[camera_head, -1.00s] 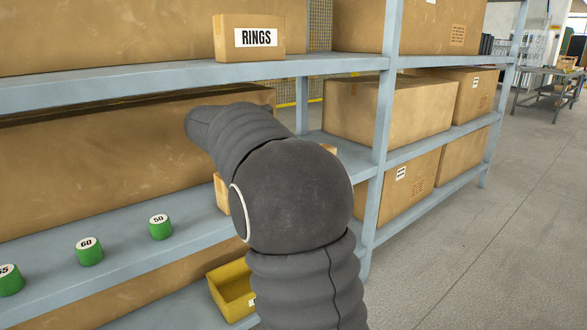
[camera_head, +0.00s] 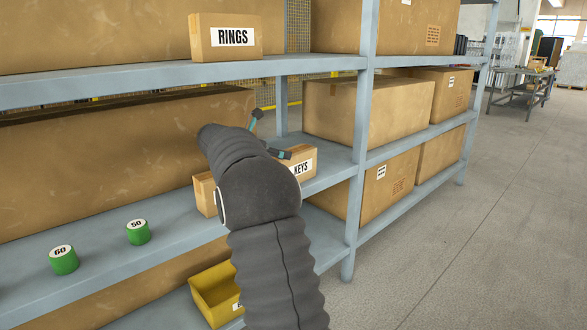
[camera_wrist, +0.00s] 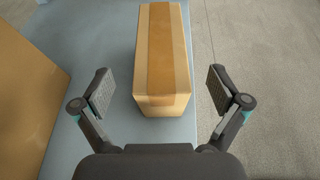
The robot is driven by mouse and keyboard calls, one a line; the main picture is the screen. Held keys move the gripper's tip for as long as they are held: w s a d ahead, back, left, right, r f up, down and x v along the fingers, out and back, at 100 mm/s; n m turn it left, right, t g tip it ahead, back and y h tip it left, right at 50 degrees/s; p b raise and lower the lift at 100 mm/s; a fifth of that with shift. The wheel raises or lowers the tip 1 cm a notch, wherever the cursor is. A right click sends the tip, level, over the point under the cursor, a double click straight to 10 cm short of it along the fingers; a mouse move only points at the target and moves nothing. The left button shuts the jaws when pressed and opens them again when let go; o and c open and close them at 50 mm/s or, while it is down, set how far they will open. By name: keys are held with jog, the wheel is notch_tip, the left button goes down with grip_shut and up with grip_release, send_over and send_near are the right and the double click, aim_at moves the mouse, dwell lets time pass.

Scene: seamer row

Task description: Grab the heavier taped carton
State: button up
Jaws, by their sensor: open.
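A small tan carton labelled KEYS (camera_head: 303,166) sits on the middle shelf, partly hidden behind my arm. A carton end (camera_head: 205,194) shows left of my arm; I cannot tell whether it is the same carton. My gripper (camera_head: 279,133) is open above the shelf. In the wrist view, a carton with brown tape along its top (camera_wrist: 165,55) lies lengthwise ahead, its near end between the spread fingers of my gripper (camera_wrist: 161,88). No finger visibly touches it. Another small carton, labelled RINGS (camera_head: 226,38), stands on the upper shelf. Weight cannot be seen.
A large long carton (camera_head: 100,160) stands behind, along the middle shelf's left side. Green cylinders marked 60 (camera_head: 64,260) and 50 (camera_head: 138,232) stand on the shelf front. A yellow bin (camera_head: 213,290) is below. A grey upright (camera_head: 364,130) stands right; the aisle floor (camera_head: 460,230) is clear.

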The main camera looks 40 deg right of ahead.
jog(key=shift+b+x, duration=0.4)
jog(key=shift+x, duration=2.3)
jog(key=shift+r, duration=0.15)
grip_shut()
jog(key=r, duration=0.1)
jog(key=r+p, duration=0.1)
jog(key=r, duration=0.2)
jog(key=shift+s+d+r+p, duration=0.1)
jog(key=shift+s+r+p, duration=0.2)
jog(key=shift+s+r, duration=0.05)
jog(key=s+d+r, duration=0.3)
jog(key=s+r, duration=0.3)
jog(key=s, duration=0.4)
jog(key=shift+s+p, duration=0.3)
jog(key=shift+p, duration=0.05)
